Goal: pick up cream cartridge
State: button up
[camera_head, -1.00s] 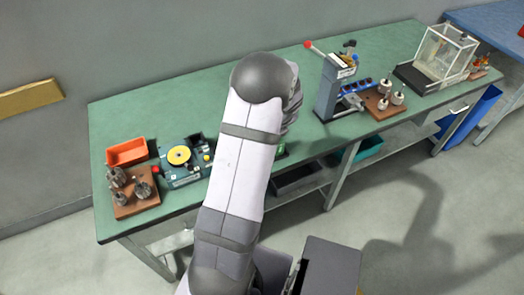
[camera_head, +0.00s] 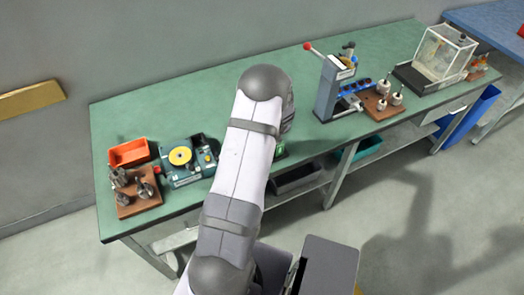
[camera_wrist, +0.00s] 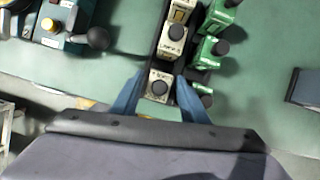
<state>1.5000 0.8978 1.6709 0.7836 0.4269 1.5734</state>
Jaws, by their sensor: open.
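In the wrist view, several cream cartridges with round black knobs stand in a row in a dark rack (camera_wrist: 155,44). The nearest cream cartridge (camera_wrist: 158,86) appears between the two blue fingers of my gripper (camera_wrist: 160,78). The fingers are open, one on each side of it; I cannot tell how far above it they are or whether they touch. Another cream cartridge (camera_wrist: 173,42) stands just beyond it. In the head view my arm hides my gripper and the cream cartridges.
Green cartridges (camera_wrist: 207,52) stand close on the right of the cream row. A teal winding machine (camera_wrist: 72,43) with a black knob is at the left. In the head view, an orange bin (camera_head: 129,153) and a press (camera_head: 335,87) stand on the green bench (camera_head: 235,75).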

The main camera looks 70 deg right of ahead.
grip_shut()
notch_tip(320, 180, up, 10)
jog(key=shift+r+b, duration=0.1)
jog(key=shift+b, duration=0.65)
